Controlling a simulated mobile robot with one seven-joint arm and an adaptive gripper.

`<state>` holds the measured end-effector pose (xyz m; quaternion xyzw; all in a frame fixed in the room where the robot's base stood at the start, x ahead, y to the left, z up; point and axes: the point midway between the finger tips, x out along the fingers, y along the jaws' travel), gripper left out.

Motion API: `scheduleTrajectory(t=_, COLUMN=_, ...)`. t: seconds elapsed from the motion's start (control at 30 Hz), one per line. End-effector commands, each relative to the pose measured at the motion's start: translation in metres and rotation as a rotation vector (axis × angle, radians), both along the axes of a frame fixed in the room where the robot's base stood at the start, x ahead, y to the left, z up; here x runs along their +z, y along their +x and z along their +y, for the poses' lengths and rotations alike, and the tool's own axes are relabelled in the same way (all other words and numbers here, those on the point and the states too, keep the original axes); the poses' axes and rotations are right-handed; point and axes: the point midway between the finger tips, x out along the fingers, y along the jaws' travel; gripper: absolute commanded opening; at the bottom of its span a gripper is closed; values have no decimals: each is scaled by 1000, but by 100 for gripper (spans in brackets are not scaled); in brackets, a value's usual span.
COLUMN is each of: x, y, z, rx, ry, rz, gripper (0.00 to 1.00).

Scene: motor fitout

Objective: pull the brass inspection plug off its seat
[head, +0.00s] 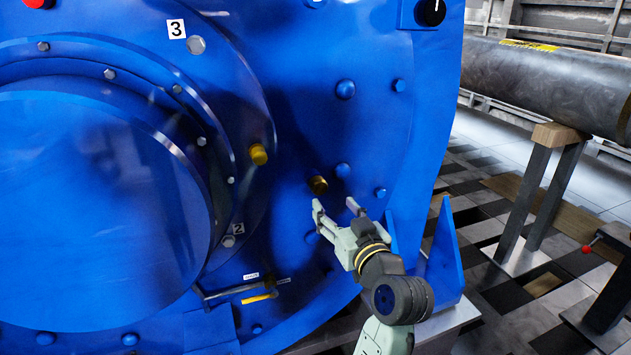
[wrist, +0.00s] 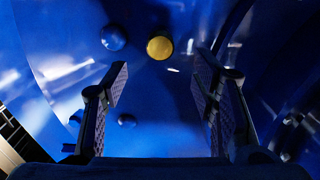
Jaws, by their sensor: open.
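The brass plug (head: 318,184) sticks out of the blue motor face (head: 300,225) in the head view, just beyond my gripper (head: 334,205). A round yellow plug end (wrist: 159,47) shows in the wrist view, apparently this same plug. It lies ahead of my open fingers (wrist: 162,72), between their lines and above their tips. The fingers are apart from it and hold nothing. The plug's seat is hidden behind its end in the wrist view.
A yellow knob (head: 258,154) stands on the flange rim to the left. Blue domed bolts (head: 342,171) sit close to the plug; one (wrist: 113,37) is beside it in the wrist view. A T-handled tool (head: 245,290) hangs below. A blue bracket (head: 442,255) stands right of my arm.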

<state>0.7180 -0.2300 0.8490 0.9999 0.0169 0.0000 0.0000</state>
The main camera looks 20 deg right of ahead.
Motion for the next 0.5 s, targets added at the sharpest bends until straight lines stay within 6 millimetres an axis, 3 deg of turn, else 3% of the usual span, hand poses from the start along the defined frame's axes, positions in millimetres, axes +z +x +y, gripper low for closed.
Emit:
scheduleTrajectory(t=0.27, x=0, y=5, z=1, rx=2, ry=0, rz=0, gripper=53)
scheduleTrajectory(t=0.5, x=0, y=32, z=2, rx=3, ry=1, rz=0, gripper=53)
